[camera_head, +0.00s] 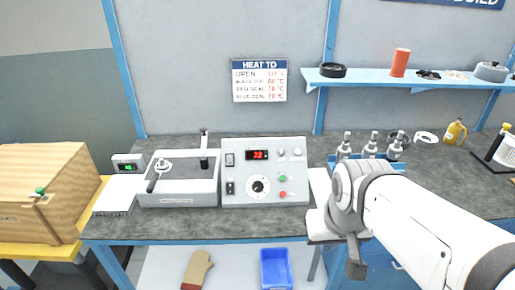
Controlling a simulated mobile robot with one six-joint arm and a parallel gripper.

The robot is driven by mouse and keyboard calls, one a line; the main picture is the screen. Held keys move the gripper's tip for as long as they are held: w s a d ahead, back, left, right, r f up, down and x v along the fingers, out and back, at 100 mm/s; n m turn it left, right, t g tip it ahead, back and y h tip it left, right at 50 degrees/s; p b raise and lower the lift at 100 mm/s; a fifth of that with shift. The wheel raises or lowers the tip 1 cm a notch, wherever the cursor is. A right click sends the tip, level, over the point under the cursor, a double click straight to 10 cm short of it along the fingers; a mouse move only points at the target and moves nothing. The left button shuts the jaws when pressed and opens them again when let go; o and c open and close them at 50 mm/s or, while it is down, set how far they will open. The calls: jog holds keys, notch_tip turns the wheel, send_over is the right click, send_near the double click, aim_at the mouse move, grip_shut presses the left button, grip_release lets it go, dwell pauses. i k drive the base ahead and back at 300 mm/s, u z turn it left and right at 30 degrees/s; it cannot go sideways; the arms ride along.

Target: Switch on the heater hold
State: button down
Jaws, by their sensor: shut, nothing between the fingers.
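The control box (264,199) is a light grey panel on the bench, left of my arm. Its red display (257,155) reads about 22. Two dark rocker switches (230,187) sit on its left side, and a round dial (258,186) is at the lower middle. A green button (282,178) and a red button (283,194) are on the right, below two small round pale fittings (281,152). The labels are too small to read, so I cannot tell which control is the heater hold. My gripper (356,270) is shut and empty, low at the bench front, right of the box and apart from it.
A tray-like fixture (180,200) with a handle stands left of the box, beside a small green-lit meter (128,165). Several bottles (346,146) stand behind my arm. A wooden box (40,190) is at far left.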

aim_at(230, 157)
jog(key=z, duration=0.4)
jog(key=k, duration=1.3)
jog(key=i, duration=0.8)
jog(key=u, duration=0.5)
jog(key=i, duration=1.05)
jog(key=z, duration=0.5)
